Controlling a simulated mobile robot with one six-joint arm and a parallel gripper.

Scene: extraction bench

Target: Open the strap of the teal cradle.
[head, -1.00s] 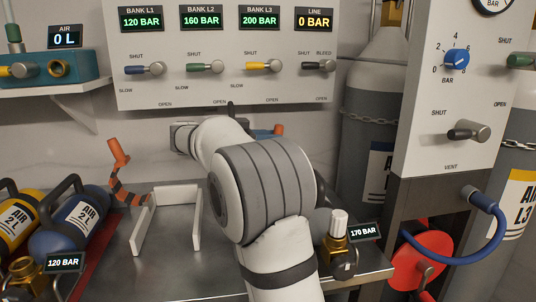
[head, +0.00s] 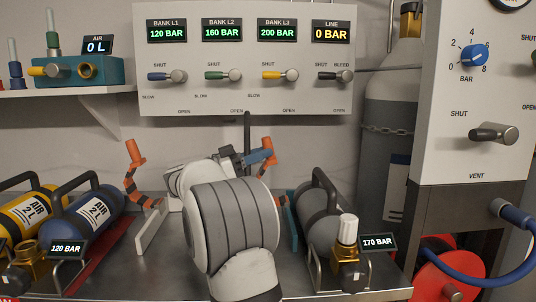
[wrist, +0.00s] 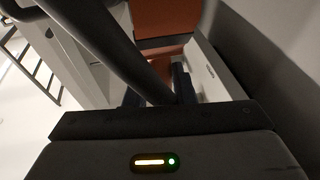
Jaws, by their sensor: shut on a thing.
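The teal cradle (head: 293,232) stands on the right of the bench, and its near side is partly hidden by my arm. A grey cylinder with a black carry handle (head: 320,222) lies in it. The orange strap handle (head: 261,153) is up above the cradle's left side, with a dark-striped orange part below it. My gripper (head: 240,158) is at this handle and shut on it. In the wrist view, orange surface (wrist: 166,22) shows beyond my gripper (wrist: 155,90); the exact contact is hard to see.
A white cradle (head: 153,228) with a raised orange-and-black strap (head: 137,165) is left of my arm. Blue (head: 85,215) and yellow (head: 30,210) cylinders lie farther left. A brass valve (head: 347,258) stands at front right. The valve panel (head: 240,100) hangs behind.

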